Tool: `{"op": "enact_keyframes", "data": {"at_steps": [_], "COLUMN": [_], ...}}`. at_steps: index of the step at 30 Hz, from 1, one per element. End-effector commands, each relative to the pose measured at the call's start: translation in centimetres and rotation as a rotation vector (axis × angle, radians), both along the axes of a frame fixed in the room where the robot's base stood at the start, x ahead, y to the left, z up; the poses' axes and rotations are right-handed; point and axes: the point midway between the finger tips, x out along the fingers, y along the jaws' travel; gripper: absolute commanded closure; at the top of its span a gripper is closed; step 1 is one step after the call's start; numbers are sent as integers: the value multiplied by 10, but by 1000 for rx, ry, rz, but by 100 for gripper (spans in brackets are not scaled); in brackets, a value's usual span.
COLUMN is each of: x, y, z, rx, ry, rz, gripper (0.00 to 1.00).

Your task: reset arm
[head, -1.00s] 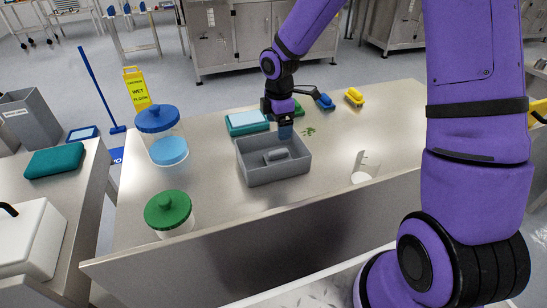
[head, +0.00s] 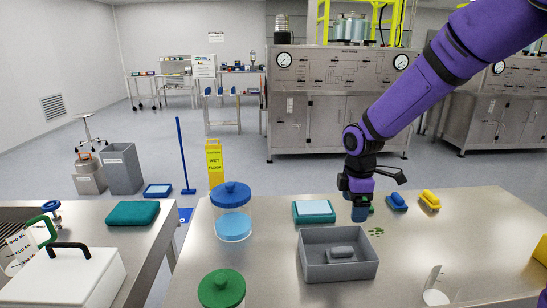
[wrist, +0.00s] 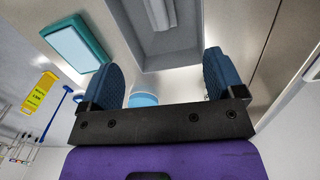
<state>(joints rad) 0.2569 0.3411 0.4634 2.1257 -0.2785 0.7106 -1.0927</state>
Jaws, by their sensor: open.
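My gripper (head: 360,210) is above the steel table (head: 460,250), just behind the grey open tray (head: 312,270). In the wrist view its two blue fingertips (wrist: 170,85) stand wide apart with nothing between them. The tray holds a grey block-like item (head: 342,252) and also shows in the wrist view (wrist: 190,55).
A teal-framed pad (head: 313,211), a blue brush (head: 396,202), a yellow brush (head: 429,200) and green bits (head: 376,232) lie around the gripper. A blue-lidded jar (head: 232,212), a green-lidded jar (head: 221,290) and a clear scoop-like piece (head: 435,288) stand on the table.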

Motion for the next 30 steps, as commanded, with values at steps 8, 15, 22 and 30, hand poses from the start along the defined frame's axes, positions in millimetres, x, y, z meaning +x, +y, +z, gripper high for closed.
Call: {"op": "enact_keyframes", "data": {"at_steps": [8, 15, 22, 30], "x": [-46, -95, -148, -214], "y": [-18, -31, -42, -52], "z": [71, 123, 161, 190], "rx": [-50, -35, 29, 168], "ry": [-105, -202, -289, -361], "rz": [-296, -577, -840, -1141], "gripper": [12, 12, 12, 12]}}
